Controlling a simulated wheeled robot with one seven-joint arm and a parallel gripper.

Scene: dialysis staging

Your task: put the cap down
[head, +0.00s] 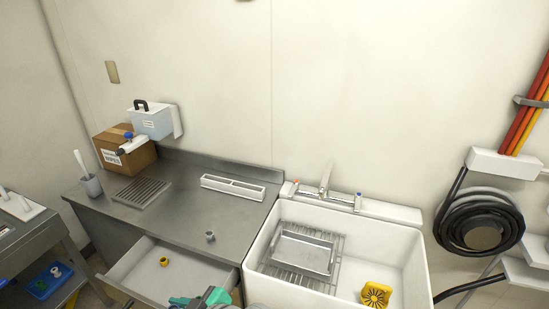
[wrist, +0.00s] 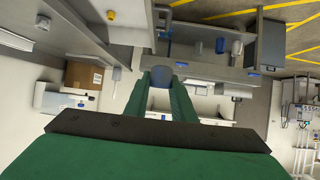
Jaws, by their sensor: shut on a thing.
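My gripper (wrist: 160,78) is shut on a grey-blue round cap (wrist: 160,75), held between the tips of its two green fingers in the wrist view. In the head view my gripper (head: 200,299) shows only partly at the bottom edge, in front of the open drawer; the cap in it is hard to make out there. A small grey fitting (head: 210,236) stands near the front edge of the steel counter (head: 185,215). A yellow ring-like piece (head: 163,262) lies inside the drawer (head: 135,268).
A white sink (head: 385,245) with a metal tray (head: 303,253) and a yellow piece (head: 376,296) adjoins the counter on the right. A cardboard box (head: 135,160), a cup (head: 92,186) and a white slotted holder (head: 233,188) stand on the counter. The counter's middle is clear.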

